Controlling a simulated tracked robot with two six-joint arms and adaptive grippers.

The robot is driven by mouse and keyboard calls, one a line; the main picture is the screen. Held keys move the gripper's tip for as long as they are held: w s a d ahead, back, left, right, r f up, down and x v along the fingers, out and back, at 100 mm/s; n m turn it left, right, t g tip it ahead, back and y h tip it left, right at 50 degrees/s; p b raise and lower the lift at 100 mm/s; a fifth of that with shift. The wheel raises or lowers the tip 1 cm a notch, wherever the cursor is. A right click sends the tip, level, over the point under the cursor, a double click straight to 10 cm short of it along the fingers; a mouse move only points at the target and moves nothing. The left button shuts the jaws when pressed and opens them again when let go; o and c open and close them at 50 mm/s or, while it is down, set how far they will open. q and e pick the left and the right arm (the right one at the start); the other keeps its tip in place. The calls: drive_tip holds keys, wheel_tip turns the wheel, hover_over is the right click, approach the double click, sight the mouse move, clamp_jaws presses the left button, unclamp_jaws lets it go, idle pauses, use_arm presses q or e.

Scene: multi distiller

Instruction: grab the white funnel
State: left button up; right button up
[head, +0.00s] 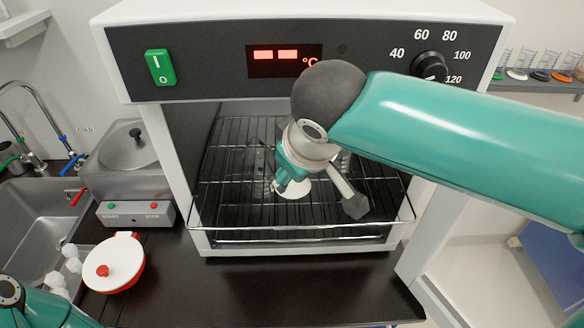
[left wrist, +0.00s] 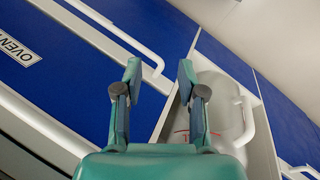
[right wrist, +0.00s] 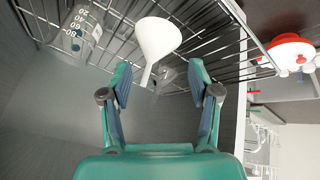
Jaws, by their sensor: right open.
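The white funnel (right wrist: 157,38) is on the wire rack in the oven, its wide cone toward the top of the right wrist view and its narrow stem pointing toward my right gripper (right wrist: 159,72). The right gripper is open, with the stem's end appearing between its fingertips; contact cannot be told. In the head view, the funnel (head: 293,189) is partly covered by the right gripper, which reaches into the oven. My left gripper (left wrist: 159,68) is open and empty in the left wrist view, away from the oven interior.
The oven rack (head: 240,222) spreads around the funnel. A graduated beaker (right wrist: 82,30) stands near it. A red and white lidded pot (head: 114,264) sits on the dark counter, beside the sink (head: 28,212). Blue cabinet fronts (left wrist: 60,40) face the left wrist.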

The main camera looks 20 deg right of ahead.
drive_tip(key=shift+w+d, duration=0.15)
drive_tip(key=shift+w, duration=1.05)
drive_tip(key=p+x, duration=0.1)
drive_tip(key=x, duration=0.4)
drive_tip(key=shift+s, duration=0.1)
drive_tip(key=c, duration=0.7)
